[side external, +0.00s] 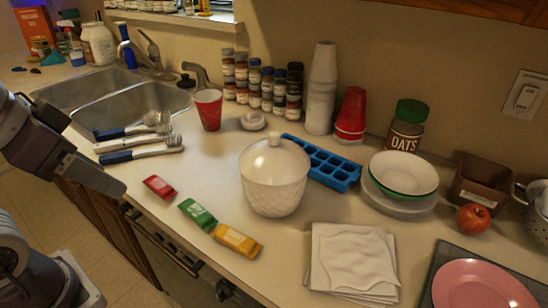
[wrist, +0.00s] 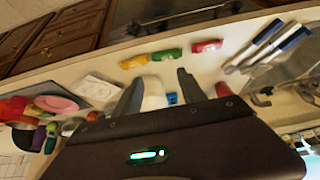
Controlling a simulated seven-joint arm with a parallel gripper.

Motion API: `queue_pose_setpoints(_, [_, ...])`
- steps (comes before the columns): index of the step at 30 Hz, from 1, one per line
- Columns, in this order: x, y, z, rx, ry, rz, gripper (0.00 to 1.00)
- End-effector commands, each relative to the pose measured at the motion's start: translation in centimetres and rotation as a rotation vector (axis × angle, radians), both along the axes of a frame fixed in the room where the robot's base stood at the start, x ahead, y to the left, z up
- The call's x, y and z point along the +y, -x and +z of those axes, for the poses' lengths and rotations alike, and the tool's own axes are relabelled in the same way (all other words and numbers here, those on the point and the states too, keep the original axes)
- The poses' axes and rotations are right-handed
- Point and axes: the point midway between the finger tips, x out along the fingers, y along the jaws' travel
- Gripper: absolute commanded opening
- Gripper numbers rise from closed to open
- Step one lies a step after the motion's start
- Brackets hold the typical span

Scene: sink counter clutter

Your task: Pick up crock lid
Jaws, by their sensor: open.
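The cream crock lid (side external: 275,157), domed with a round knob, sits on the white textured crock (side external: 274,196) in the middle of the counter. In the wrist view, the pale crock (wrist: 153,92) shows between the two dark fingers of my gripper (wrist: 160,77), some distance beyond them. There the lid cannot be told clearly from the body. My gripper is open with nothing between its fingertips. In the side view, part of my arm is at the left edge, well away from the crock, and the fingertips cannot be made out.
Red, green and yellow packets (side external: 199,215) lie in front of the crock. A blue ice tray (side external: 322,163) is close behind it at right. White napkins (side external: 352,262) lie front right, bowls (side external: 403,177) right. Brushes (side external: 138,150) lie left near the sink (side external: 130,104).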

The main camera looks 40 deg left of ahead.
Motion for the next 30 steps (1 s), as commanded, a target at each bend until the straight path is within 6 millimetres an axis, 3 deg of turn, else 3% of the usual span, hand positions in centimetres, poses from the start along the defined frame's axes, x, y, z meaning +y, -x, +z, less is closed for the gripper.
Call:
queue_pose_setpoints(2, [1.4, -3.7, 0.2, -0.057, -0.056, 0.013, 0.48])
queue_pose_setpoints(6, [3.6, -15.7, 0.5, -0.291, -0.186, -0.070, 0.48])
queue_pose_setpoints(9, [1.7, -22.9, -0.6, -0.466, -0.161, -0.236, 0.48])
queue_pose_setpoints(11, [-0.4, -25.6, -1.7, -0.551, -0.089, -0.340, 0.48])
queue_pose_setpoints(13, [-2.9, -27.1, -2.8, -0.627, 0.019, -0.439, 0.48])
queue_pose_setpoints(17, [-5.8, -27.5, -3.6, -0.705, 0.175, -0.540, 0.48])
queue_pose_setpoints(23, [-7.5, -28.3, -4.1, -0.735, 0.242, -0.575, 0.48])
queue_pose_setpoints(30, [-9.6, -31.5, -6.1, -0.734, 0.239, -0.575, 0.48])
